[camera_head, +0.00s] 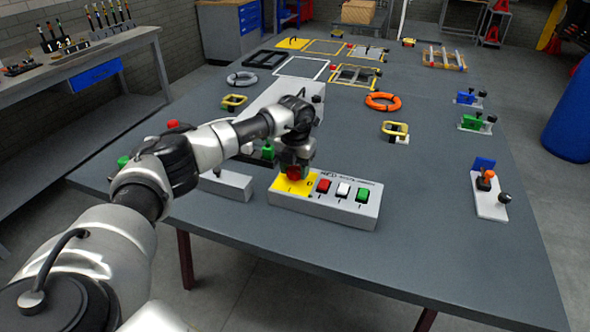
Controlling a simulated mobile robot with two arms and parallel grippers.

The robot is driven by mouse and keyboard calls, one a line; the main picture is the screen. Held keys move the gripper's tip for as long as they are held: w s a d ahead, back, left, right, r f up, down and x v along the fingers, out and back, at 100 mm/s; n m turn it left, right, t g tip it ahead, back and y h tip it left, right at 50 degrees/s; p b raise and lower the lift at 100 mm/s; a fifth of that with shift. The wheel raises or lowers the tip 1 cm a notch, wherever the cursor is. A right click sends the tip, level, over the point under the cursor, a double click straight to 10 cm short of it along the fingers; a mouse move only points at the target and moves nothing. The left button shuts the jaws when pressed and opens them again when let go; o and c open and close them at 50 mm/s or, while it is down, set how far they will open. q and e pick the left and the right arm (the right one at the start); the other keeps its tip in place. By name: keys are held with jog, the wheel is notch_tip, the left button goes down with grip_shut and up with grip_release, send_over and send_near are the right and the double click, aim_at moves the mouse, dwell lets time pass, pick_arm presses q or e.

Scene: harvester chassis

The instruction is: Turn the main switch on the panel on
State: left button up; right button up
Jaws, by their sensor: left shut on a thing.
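The panel (325,210) is a light grey box near the front of the table. Its main switch (293,174) is a red knob on a yellow plate (288,186) at the panel's left end. My left gripper (294,168) points down over the yellow plate and is shut on the red knob. The fingers partly hide the knob, so I cannot tell which way it is turned. Right of it on the panel are a red button (324,186), a white button (343,190) and a green button (363,195). My right gripper is not in view.
A grey block (226,184) stands left of the panel, partly behind my left arm. A white plate with an orange and black lever (488,195) is at the right. An orange ring (383,102) and a yellow-framed part (395,130) lie farther back.

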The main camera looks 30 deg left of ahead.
aim_at(295, 170)
pick_arm(q)
jog(key=m+b, duration=0.1)
jog(key=m, duration=0.6)
jog(key=shift+r, duration=0.1)
jog(key=m+b, duration=0.1)
jog(key=m, duration=0.2)
jog(key=shift+m, duration=2)
jog(key=shift+b, duration=0.3)
jog(key=o, duration=0.9)
notch_tip(295, 170, up, 11)
jog(key=shift+f+b, duration=0.1)
jog(key=shift+b, duration=0.5)
